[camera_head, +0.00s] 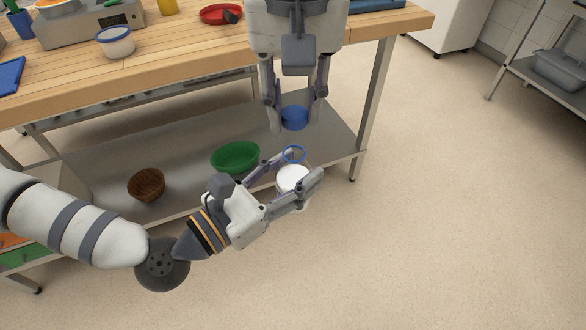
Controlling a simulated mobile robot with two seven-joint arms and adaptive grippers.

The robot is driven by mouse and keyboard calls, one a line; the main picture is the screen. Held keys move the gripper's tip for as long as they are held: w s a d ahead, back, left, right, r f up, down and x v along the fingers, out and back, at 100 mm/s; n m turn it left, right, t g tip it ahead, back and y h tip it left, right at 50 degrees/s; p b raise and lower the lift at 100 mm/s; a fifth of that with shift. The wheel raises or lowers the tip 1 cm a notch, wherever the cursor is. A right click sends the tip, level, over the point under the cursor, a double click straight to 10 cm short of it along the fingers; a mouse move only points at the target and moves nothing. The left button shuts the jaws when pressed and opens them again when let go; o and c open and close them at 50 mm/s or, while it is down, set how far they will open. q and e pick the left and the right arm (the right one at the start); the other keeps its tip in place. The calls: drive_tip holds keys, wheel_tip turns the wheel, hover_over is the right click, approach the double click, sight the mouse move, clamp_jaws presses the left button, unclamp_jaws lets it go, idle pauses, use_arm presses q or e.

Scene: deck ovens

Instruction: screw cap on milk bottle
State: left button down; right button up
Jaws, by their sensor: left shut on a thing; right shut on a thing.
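The milk bottle (293,180) is white with a blue ring at its neck. My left gripper (300,178) is shut on it from the lower left and holds it in front of the table. The blue cap (295,118) is in my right gripper (294,112), which comes down from the top and is shut on it. The cap is above the bottle's neck, with a visible gap between them. The bottle looks roughly upright. Its lower part is partly hidden by my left fingers.
A wooden-topped table (190,62) stands behind, with a white-and-blue tub (116,42) and a red pan (220,14) on it. Its lower metal shelf (190,160) holds a green bowl (236,157) and a brown bowl (146,184). Open floor lies at right.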

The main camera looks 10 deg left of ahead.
sight(294, 177)
drive_tip(key=shift+f, duration=1.15)
drive_tip(key=shift+f, duration=0.85)
drive_tip(key=shift+f, duration=0.6)
